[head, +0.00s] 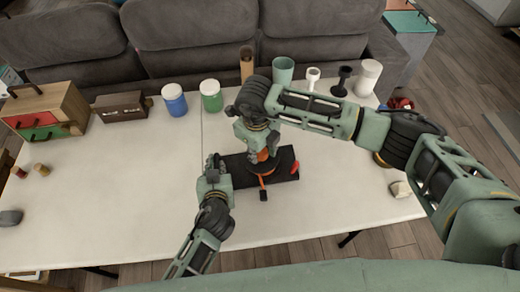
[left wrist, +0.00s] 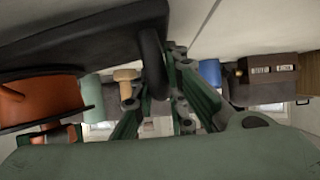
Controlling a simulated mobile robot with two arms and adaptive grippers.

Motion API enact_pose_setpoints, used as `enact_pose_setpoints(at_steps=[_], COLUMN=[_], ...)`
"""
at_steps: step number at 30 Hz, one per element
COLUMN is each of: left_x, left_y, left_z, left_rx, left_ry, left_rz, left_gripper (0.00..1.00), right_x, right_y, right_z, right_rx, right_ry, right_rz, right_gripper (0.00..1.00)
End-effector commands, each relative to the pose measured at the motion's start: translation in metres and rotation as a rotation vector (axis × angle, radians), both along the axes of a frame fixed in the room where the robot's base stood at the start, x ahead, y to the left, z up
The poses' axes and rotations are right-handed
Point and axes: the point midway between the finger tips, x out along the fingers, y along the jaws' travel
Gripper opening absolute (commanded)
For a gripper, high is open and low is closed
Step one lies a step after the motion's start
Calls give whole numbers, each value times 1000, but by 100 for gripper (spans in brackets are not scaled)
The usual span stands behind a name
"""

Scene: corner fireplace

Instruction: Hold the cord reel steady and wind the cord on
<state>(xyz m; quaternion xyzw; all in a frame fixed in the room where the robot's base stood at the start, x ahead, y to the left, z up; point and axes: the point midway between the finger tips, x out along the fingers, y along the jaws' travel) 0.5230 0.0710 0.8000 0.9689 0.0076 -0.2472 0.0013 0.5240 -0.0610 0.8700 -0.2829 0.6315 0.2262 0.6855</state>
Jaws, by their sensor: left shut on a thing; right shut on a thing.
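The cord reel (head: 263,169) is an orange drum with black flanges on a black base board (head: 287,177), near the table's middle. The reel's orange drum also shows in the left wrist view (left wrist: 40,102). My left gripper (head: 213,163) is shut on the dark loop handle (left wrist: 152,62) at the board's left end. My right gripper (head: 262,154) is over the reel from above and shut on a part of it; its fingers hide which part. An orange strip with a dark end (head: 263,194) juts from the reel's front. A red piece (head: 295,168) is at the board's right.
A wooden drawer box (head: 44,112) is at the left. A pale lump (head: 399,189) lies at the right.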

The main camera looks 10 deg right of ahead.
Motion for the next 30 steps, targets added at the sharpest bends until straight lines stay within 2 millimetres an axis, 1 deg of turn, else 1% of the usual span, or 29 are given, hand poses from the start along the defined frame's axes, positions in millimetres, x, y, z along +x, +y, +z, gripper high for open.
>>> enact_pose_setpoints(at_steps=[1, 15, 24, 30], left_x=[0, -1, -1, -1], left_y=[1, 0, -1, -1], left_z=[-2, -2, -1, -1], left_rx=[-2, -4, -5, -5], left_ry=[4, 3, 3, 2], left_rz=[5, 2, 0, -1], left_gripper=[0, 0, 0, 0], right_x=[-3, -1, 0, 0], right_y=[4, 6, 6, 7], right_z=[-1, -2, -2, -2], right_rx=[4, 5, 4, 5], right_ry=[-1, -57, -80, -87], right_rz=[-37, -445, -602, -646], right_gripper=[4, 4, 4, 4])
